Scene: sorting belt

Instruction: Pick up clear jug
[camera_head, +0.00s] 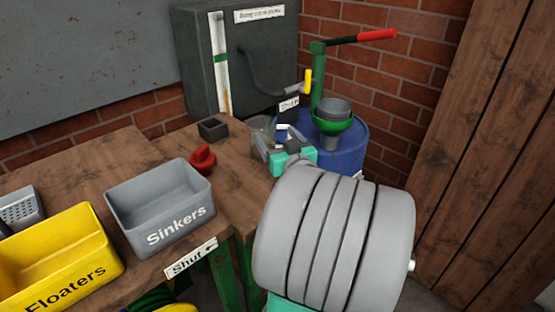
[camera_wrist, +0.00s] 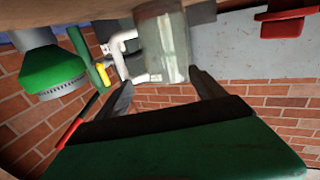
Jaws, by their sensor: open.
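The clear jug (camera_head: 262,132) stands on the wooden bench near its right end, beside the blue drum. It is see-through and partly hidden by my gripper (camera_head: 278,147) in the head view. In the wrist view, which looks upside down, the jug (camera_wrist: 163,46) is straight ahead, lined up with the gap between my two dark fingers (camera_wrist: 161,83). The fingers are apart, with nothing held. Their tips reach about the jug's near edge in the picture; I cannot tell whether they touch it.
A red object (camera_head: 203,158), a small black box (camera_head: 212,129) and the grey Sinkers bin (camera_head: 155,210) are left of the jug. The yellow Floaters bin (camera_head: 70,255) is farther left. A green funnel (camera_head: 333,122) stands on the blue drum (camera_head: 345,155), close right. A grey machine (camera_head: 250,60) stands behind.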

